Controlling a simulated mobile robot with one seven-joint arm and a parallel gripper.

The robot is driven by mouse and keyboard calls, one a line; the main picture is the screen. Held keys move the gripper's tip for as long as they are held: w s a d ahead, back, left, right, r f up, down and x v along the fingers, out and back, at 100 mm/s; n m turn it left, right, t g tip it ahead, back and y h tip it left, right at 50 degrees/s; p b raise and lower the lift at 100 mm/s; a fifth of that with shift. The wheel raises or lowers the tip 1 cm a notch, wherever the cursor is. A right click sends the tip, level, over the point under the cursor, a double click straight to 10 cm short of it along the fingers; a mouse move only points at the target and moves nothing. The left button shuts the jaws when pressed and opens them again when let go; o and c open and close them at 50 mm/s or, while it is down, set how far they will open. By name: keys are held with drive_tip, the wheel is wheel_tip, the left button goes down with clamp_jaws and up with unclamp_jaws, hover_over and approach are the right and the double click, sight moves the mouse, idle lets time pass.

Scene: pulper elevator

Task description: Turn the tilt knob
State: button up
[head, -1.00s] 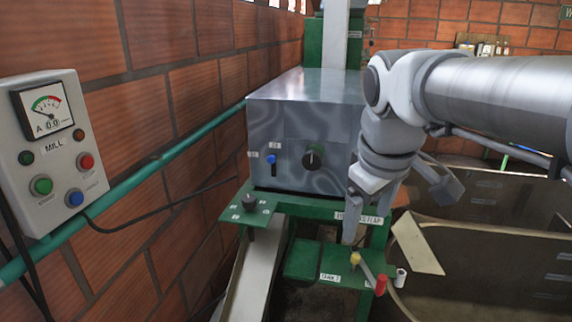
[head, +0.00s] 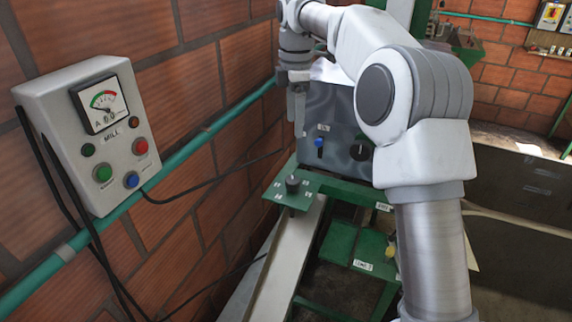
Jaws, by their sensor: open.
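A dark round knob (head: 292,184) stands upright on a small green plate (head: 312,183) at the front left of the machine. Small white labels surround it. A second black knob (head: 361,150) is on the front of the grey metal box (head: 336,120), partly hidden by my arm. The label that would tell which one is the tilt knob is too small to read. My gripper (head: 297,122) is open and points down, above the green plate and in front of the box's left side in the picture. It appears apart from both knobs.
A blue-topped switch (head: 319,146) is beside the black knob. A grey mill control box (head: 95,137) and a green pipe (head: 190,148) are along the brick wall at left. A sloping metal chute (head: 285,265) runs below the plate. My arm hides much of the right side.

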sight(293, 179)
wheel_tip(293, 179, down, 18)
drive_tip(key=shift+w+a+r+p, duration=0.1)
drive_tip(key=shift+a+r+p, duration=0.05)
drive_tip(key=shift+r+p, duration=0.15)
idle(0.3)
clamp_jaws()
idle(0.3)
